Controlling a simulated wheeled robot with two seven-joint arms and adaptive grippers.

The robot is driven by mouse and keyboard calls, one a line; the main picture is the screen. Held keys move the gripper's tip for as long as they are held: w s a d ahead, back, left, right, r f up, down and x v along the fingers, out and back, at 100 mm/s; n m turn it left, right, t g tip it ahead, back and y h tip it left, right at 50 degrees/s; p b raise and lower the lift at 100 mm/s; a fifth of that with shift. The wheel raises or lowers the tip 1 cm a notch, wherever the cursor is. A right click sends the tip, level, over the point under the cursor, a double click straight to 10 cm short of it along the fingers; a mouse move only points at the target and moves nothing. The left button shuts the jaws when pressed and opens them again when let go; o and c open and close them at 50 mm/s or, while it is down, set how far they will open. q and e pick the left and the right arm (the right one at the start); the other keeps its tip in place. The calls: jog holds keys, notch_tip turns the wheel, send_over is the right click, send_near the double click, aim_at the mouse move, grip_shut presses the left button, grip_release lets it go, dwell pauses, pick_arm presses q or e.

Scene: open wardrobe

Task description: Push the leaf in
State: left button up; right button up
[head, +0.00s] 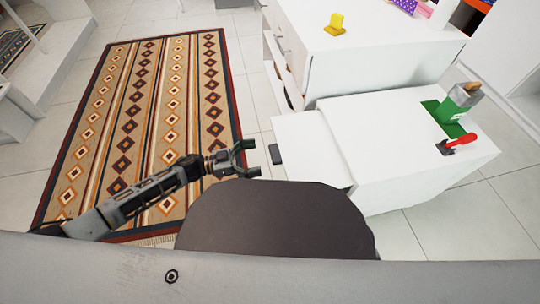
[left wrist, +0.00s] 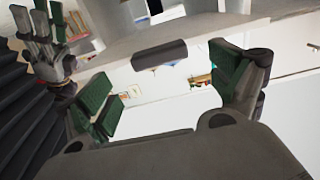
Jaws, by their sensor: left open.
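The leaf looks to be the white panel (head: 308,148) that juts out from the left side of the low white cabinet (head: 400,150). Its dark handle (head: 276,153) is on the side facing my left gripper. My left gripper (head: 253,158) is open and empty, just left of the handle and seemingly a small gap away from it. In the left wrist view a dark bar, apparently the handle (left wrist: 158,55), shows between and beyond the green-padded fingers. Another gripper, apparently my right one (left wrist: 50,35), is partly seen at the upper left there.
A green bottle-like item (head: 458,103) and a red-handled tool (head: 457,144) are on the low cabinet. A taller white dresser (head: 370,50) stands behind, with a yellow object (head: 336,24) on top. A patterned rug (head: 130,110) covers open floor at left.

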pick_arm(q)
jog(key=b+x, duration=0.1)
jog(key=x, duration=0.4)
jog(key=shift+d, duration=0.25)
jog(key=c, duration=1.5)
jog(key=shift+o, duration=0.2)
jog(key=shift+w, duration=0.1)
